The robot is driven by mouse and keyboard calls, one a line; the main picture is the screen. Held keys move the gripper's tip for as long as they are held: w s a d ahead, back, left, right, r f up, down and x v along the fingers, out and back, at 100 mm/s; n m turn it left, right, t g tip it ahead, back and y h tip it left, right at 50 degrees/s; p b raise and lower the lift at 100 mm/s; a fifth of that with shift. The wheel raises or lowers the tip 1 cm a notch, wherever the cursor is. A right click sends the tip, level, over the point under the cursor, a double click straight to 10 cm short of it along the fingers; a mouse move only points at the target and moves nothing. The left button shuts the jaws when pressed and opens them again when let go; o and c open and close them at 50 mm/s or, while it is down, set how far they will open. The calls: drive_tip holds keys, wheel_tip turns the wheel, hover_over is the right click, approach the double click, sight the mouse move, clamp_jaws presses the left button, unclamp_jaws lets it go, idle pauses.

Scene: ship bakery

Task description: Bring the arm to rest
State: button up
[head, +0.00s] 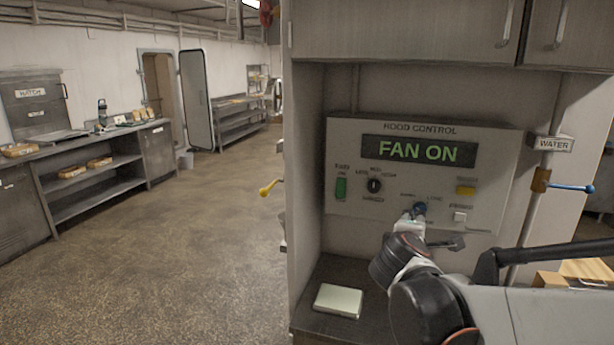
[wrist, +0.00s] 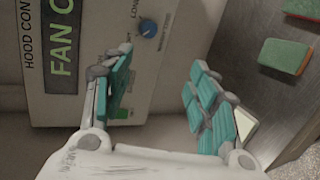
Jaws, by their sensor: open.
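My arm reaches in from the lower right in the head view, bent in front of the hood control panel (head: 345,215). My gripper (head: 432,236) is near the panel's lower part, partly hidden by my own wrist. In the wrist view my gripper (wrist: 160,98) has its two teal-padded fingers spread apart with nothing between them. A blue knob (wrist: 148,28) on the panel shows beyond the fingertips. In the head view the knob (head: 420,208) is just above my gripper; I cannot tell whether they touch. The panel's display (head: 418,151) reads FAN ON.
A pale box (head: 338,301) lies on the dark counter below the panel. Green-and-red blocks (wrist: 285,56) show in the wrist view. A pipe with a blue-handled valve (head: 571,187) and WATER sign stands right. Cabinets (head: 400,30) hang above. Open floor (head: 180,250) lies left.

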drive_tip(key=s+a+f+m+g+y, duration=0.1)
drive_tip(key=s+f+m+g+y, duration=0.1)
drive_tip(key=s, duration=0.6)
drive_tip(key=s+a+f+m+g+y+b, duration=0.1)
drive_tip(key=s+a+f+m+g+y, duration=0.1)
drive_tip(key=s+f+m, duration=0.3)
drive_tip(key=s+a+f+m+g+y+b, duration=0.1)
drive_tip(key=s+m, duration=0.5)
drive_tip(key=s, duration=0.6)
wheel_tip(320, 180, down, 3)
drive_tip(key=shift+s+a+r+m+g+y, duration=0.2)
drive_tip(key=shift+m+g+y, duration=0.15)
drive_tip(key=shift+y, duration=0.25)
